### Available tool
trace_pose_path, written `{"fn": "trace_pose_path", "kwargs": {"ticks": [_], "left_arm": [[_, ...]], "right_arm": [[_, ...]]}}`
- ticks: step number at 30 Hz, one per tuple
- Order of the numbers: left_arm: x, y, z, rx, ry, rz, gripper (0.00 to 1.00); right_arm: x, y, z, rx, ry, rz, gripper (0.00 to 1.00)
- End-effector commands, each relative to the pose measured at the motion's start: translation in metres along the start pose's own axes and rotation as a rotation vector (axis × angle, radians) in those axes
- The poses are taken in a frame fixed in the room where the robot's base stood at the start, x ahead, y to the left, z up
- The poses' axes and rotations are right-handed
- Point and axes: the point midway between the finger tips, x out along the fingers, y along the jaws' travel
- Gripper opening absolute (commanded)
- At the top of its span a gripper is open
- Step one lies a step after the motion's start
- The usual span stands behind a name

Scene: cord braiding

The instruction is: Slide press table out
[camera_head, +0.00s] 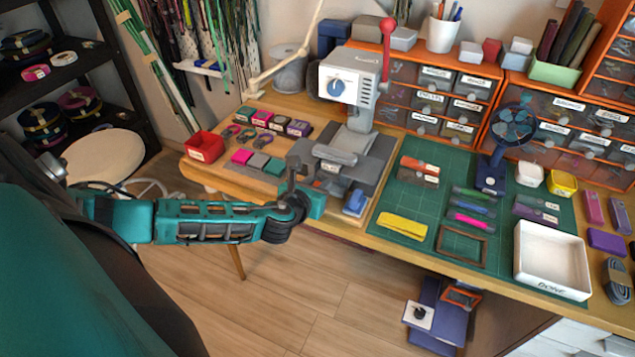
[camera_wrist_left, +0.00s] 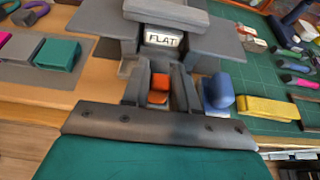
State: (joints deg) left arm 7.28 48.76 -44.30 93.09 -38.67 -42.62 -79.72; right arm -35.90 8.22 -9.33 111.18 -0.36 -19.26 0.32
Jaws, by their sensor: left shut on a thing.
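The press (camera_head: 345,85) stands on a wooden board at the back of the bench, with a blue dial and a red lever. Its grey press table (camera_head: 372,176) lies under the head, with a grey pad on top. In the left wrist view the table's front block (camera_wrist_left: 163,38) is labelled FLAT. My left gripper (camera_head: 322,184) is at the table's front edge. In the left wrist view its fingers (camera_wrist_left: 160,85) are shut around a small orange part just below the label. The fingers partly hide how that part joins the table. My right gripper is not in view.
A blue object (camera_head: 355,202) stands close to the gripper's right. A red bin (camera_head: 204,147) and coloured blocks lie left of the press. A green mat (camera_head: 408,225) with tools and a white DONE tray (camera_head: 551,258) lie right. The floor before the bench is mostly open.

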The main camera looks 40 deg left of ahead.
Motion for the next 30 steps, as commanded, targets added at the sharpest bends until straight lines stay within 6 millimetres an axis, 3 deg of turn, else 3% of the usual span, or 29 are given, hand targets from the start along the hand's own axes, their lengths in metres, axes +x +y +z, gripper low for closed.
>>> {"fn": "trace_pose_path", "kwargs": {"ticks": [12, 13, 19, 30], "left_arm": [[-0.0004, -0.0004, -0.0005, 0.001, 0.001, -0.001, 0.0], [-0.0004, -0.0004, -0.0006, 0.001, 0.001, -0.001, 0.29], [-0.0002, -0.0002, 0.0, 0.0, 0.0, 0.0, 0.48], [-0.0053, 0.0004, 0.0005, 0.001, 0.0, 0.001, 0.49]], "right_arm": [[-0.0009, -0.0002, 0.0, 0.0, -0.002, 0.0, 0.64], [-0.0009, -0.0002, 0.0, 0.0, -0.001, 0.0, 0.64], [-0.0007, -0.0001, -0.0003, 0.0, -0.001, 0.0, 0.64], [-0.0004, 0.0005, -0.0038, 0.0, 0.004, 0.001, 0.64]]}}
